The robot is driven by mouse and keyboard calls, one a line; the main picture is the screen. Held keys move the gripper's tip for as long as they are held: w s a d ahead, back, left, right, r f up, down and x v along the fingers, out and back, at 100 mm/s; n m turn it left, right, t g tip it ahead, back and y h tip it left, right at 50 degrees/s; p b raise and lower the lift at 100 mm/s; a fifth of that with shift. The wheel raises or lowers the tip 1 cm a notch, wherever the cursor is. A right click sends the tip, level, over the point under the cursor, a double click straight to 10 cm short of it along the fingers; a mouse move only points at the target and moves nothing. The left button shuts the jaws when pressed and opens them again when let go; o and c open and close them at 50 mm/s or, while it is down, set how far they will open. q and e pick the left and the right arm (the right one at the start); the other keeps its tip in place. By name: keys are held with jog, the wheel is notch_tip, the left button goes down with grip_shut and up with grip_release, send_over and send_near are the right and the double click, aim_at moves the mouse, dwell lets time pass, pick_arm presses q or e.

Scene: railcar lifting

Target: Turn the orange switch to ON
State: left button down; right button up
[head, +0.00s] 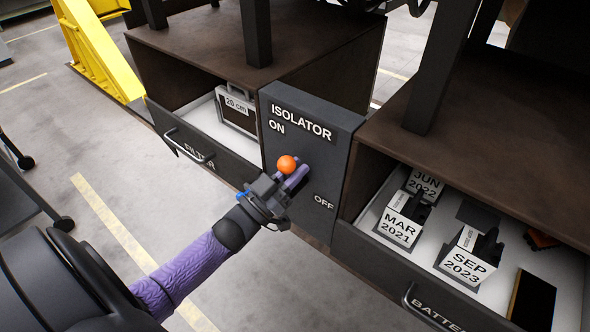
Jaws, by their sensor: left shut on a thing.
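The isolator box (338,139) is a dark grey panel between two open drawers, with ON marked at its upper left and OFF at its lower right. The orange switch (287,164) shows as a round orange knob on the panel's front, between the two marks. My left gripper (291,178) reaches it from the lower left and is shut on the switch. The purple fingers lie beside and just below the knob, and they hide the rest of the switch. My right gripper is not in view.
The filter drawer (215,161) stands open at left, holding a case (236,112) marked 20 cm. The battery drawer (380,262) stands open at right with dated boxes. Dark posts rise above the cabinets. A yellow frame (98,50) stands behind at left.

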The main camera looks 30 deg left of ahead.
pick_arm(q)
jog(key=c, duration=0.6)
grip_release()
jog(key=shift+s+f, duration=0.1)
jog(key=b+v, duration=0.2)
jog(key=v, duration=0.7)
jog(key=shift+s+a+f, duration=0.1)
jog(key=shift+s+a, duration=0.1)
jog(key=shift+s, duration=0.15)
